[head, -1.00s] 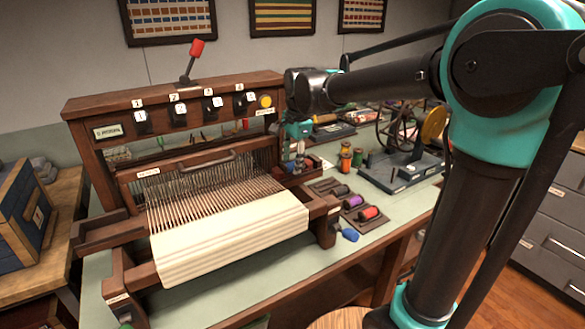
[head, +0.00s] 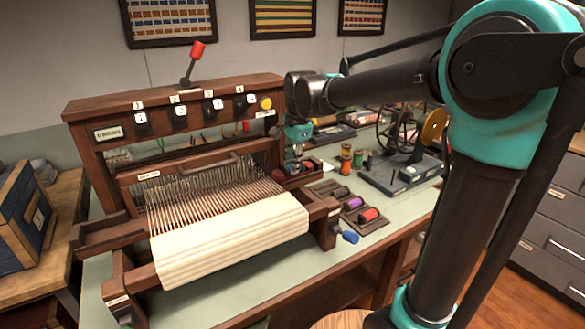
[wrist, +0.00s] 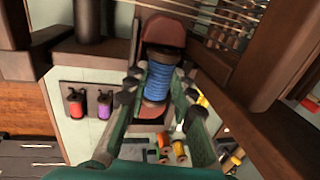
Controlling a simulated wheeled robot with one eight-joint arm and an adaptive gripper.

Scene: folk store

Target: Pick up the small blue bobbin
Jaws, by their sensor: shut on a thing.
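The small blue bobbin (wrist: 158,82) shows in the middle of the wrist view, between the two fingers of my gripper (wrist: 156,88). The fingers are shut on its sides. A reddish-brown rounded piece (wrist: 162,30) lies just beyond the bobbin; I cannot tell whether the two touch. In the head view my gripper (head: 297,163) points down at the right end of the wooden loom (head: 170,88). The bobbin cannot be made out clearly there.
Purple (head: 353,203) and red (head: 368,215) bobbins lie in brown holders right of the loom. Thread spools (head: 346,157) and a winder base (head: 400,172) stand behind. The loom's wooden frame (wrist: 262,60) is close on the right in the wrist view.

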